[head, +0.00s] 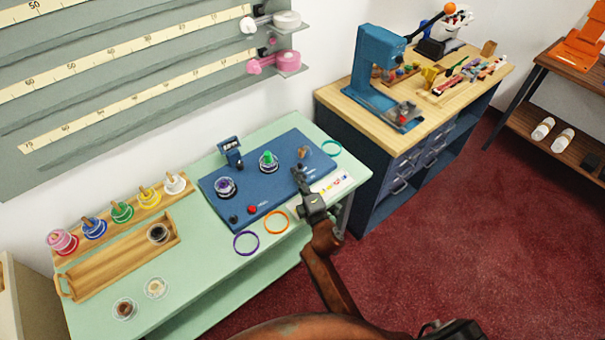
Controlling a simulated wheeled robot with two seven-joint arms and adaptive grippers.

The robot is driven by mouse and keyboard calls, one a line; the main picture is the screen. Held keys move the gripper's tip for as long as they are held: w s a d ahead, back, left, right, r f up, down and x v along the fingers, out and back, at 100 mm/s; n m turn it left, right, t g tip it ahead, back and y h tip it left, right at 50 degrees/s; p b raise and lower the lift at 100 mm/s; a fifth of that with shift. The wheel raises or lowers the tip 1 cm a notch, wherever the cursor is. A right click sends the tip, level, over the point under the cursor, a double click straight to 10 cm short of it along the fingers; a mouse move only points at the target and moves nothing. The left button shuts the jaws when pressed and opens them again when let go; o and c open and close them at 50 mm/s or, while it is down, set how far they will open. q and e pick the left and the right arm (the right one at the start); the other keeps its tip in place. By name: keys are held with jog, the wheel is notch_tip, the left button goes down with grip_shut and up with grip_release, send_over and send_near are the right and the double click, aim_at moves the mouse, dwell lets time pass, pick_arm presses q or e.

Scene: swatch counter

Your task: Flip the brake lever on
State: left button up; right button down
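A blue winder board (265,180) lies on the pale green counter. It carries a purple-ringed spool (225,187), a green-topped spool (268,161), a red button (252,209) and a small dark knob (234,219). A small brownish fitting (303,152) stands at the board's far right. I cannot tell for certain which part is the brake lever; my gripper may hide it. My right gripper (299,178) is over the board's right part, just in front of the brownish fitting. Its fingers are dark and small, so their opening is unclear. My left gripper is out of view.
A small display (230,151) stands at the board's back edge. Purple (246,243), orange (276,222) and teal (331,148) rings lie around the board. A label card (333,186) lies right of my gripper. A wooden spool rack (120,222) and tray (120,268) are left.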

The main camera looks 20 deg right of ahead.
jog(key=shift+s+d+f, duration=0.2)
jog(key=shift+s+d, duration=0.05)
jog(key=shift+s, duration=0.15)
dwell(1.4)
jog(key=shift+s, duration=0.25)
jog(key=s, duration=1.1)
jog(key=shift+s+f, duration=0.2)
jog(key=shift+f, duration=0.05)
